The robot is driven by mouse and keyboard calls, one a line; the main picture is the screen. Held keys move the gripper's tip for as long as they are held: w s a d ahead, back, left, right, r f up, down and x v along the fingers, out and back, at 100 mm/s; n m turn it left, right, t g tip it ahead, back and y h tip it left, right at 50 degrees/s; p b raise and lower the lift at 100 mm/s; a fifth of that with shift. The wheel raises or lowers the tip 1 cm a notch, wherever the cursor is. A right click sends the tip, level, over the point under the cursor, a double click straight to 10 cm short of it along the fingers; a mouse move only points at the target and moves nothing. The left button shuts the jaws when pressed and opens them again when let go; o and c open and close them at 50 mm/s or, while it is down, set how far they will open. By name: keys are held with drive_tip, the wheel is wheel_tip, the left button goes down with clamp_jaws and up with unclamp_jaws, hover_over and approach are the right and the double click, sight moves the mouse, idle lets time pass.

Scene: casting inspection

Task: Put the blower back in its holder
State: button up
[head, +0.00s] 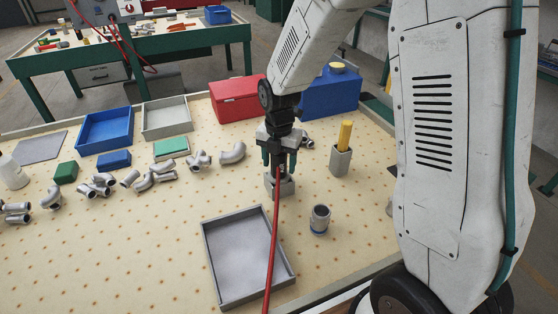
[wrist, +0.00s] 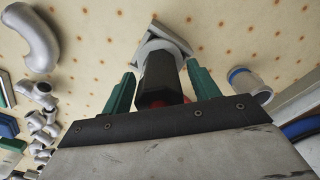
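The blower (wrist: 160,75) is a black body with a pale grey ring around its far end. In the wrist view it lies between the green fingers of my gripper (wrist: 160,68), with narrow gaps beside the fingertips, so the gripper looks open around it. In the head view my gripper (head: 279,164) is directly above the grey square holder (head: 282,187) and hides most of the blower. The holder's edge also shows behind the ring in the wrist view (wrist: 176,36). The blower's end appears at or in the holder; its depth is hidden. A red hose (head: 274,235) hangs from the blower.
A cup-like metal part (head: 320,220) stands right of the holder, and a grey tray (head: 211,262) lies in front. A second holder (head: 341,161) with a yellow item stands behind right. Several pipe fittings (head: 232,153) lie left. Red (head: 238,101) and blue (head: 329,97) boxes stand behind.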

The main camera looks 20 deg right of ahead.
drive_tip(key=shift+r, duration=0.1)
wheel_tip(320, 180, up, 7)
drive_tip(key=shift+a, duration=0.15)
drive_tip(key=shift+s+r, duration=0.25)
drive_tip(key=shift+r, duration=0.35)
drive_tip(key=s+d+r+m, duration=0.1)
drive_tip(key=s+r+m, duration=0.3)
drive_tip(key=s+m, duration=0.5)
drive_tip(key=s+d+r+m, duration=0.1)
drive_tip(key=s+r+m, duration=0.3)
drive_tip(key=s+m, duration=0.5)
drive_tip(key=s+d+r+m+t, duration=0.1)
drive_tip(key=s+r+m, duration=0.3)
drive_tip(key=s+m, duration=0.5)
drive_tip(key=shift+s+d, duration=0.2)
drive_tip(key=shift+s, duration=0.05)
